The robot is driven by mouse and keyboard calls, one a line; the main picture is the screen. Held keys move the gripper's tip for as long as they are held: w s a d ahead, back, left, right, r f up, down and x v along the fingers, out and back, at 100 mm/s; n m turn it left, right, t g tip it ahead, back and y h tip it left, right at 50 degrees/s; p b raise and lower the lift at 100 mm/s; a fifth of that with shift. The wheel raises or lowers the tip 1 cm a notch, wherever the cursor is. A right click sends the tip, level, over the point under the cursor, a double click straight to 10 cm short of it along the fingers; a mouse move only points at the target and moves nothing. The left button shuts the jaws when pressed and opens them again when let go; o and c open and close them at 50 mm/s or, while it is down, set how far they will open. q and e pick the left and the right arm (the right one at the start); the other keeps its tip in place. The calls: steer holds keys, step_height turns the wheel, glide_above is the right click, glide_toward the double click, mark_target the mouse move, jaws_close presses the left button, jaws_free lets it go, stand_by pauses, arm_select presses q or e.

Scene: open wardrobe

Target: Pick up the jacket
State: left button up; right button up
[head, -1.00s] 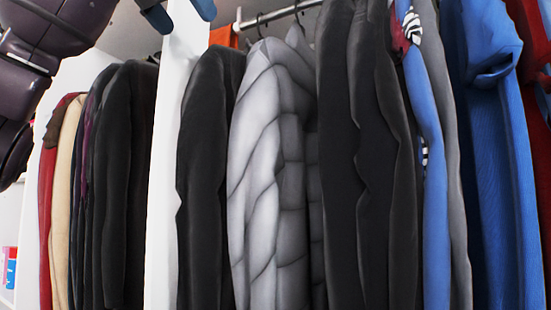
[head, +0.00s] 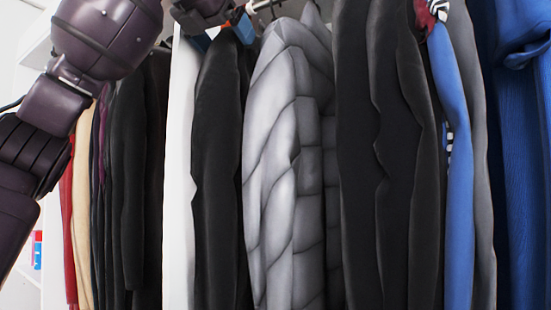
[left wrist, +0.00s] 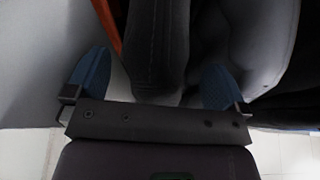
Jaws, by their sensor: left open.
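Several jackets hang in the wardrobe. A grey quilted jacket (head: 270,170) hangs at the middle of the head view, with a black jacket (head: 215,160) just left of it. My left gripper (head: 227,32) is at the top of the black jacket, near the rail, and partly cut off by the frame's upper edge. In the left wrist view its blue fingers (left wrist: 155,80) are open. A dark garment (left wrist: 160,45) lies between them, and a grey garment (left wrist: 245,40) is beside the right finger. I cannot tell whether the fingers touch cloth. My right gripper does not show.
A white upright panel (head: 181,170) divides the wardrobe left of the black jacket. Dark, beige and red clothes hang beyond it. Right of the quilted jacket are dark garments (head: 385,170) and a blue garment (head: 525,150). The clothes hang close together.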

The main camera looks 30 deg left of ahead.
arm_select(q)
steer(key=x, duration=0.3)
steer(key=shift+s, duration=0.15)
steer(key=shift+s, duration=0.1)
steer(key=shift+c, duration=0.2)
steer(key=shift+r, duration=0.1)
steer(key=c, duration=1.7)
